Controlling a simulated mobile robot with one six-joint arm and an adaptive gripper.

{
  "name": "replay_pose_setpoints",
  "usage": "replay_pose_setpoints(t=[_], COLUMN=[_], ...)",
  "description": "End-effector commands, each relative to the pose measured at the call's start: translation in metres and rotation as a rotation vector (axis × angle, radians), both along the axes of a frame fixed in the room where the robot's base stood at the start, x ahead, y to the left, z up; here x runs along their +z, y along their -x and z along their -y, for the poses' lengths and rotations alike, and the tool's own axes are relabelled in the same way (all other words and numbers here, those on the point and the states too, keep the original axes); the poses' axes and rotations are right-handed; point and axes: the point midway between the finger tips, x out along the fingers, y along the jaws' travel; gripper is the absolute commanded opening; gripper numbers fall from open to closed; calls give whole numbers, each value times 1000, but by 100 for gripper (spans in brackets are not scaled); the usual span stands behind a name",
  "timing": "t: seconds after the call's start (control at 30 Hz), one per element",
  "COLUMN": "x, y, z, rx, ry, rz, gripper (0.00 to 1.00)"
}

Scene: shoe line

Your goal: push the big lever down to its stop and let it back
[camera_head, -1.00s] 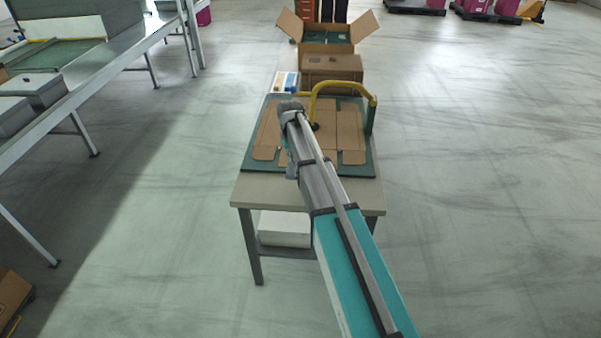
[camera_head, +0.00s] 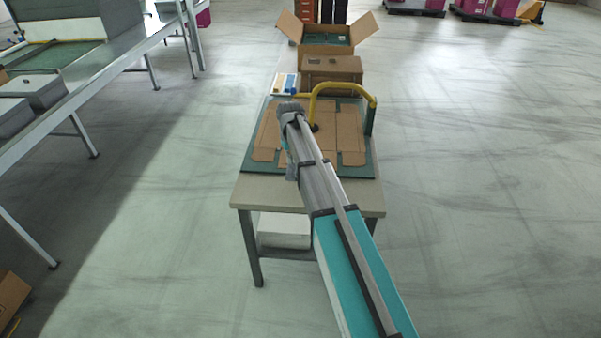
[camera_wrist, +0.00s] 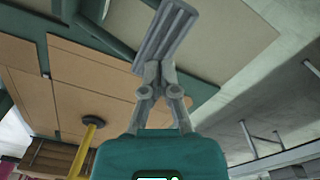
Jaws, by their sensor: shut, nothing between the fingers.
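The big lever (camera_head: 343,86) is a yellow bent bar with a dark grip, raised over the far right part of a green press bed on a small table. A flat brown cardboard blank (camera_head: 350,125) lies on the bed. In the wrist view, part of the yellow lever (camera_wrist: 87,143) with a round black end shows at the lower left, beside the cardboard. My gripper (camera_wrist: 168,35) is shut and empty, apart from the lever, its fingers together over the bed's near edge.
Behind the bed stand a closed brown carton (camera_head: 332,69) and an open carton (camera_head: 325,38). A small tray with blue items (camera_head: 285,84) is at the back left. A conveyor line (camera_head: 95,85) runs along the left. The floor right of the table is clear.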

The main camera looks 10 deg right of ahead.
Motion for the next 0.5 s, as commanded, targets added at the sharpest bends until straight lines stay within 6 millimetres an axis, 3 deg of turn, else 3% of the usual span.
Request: replay_pose_setpoints(t=[0.5], x=[-7], y=[0], z=[0], rx=[0], ry=[0], rz=[0], gripper=[0])
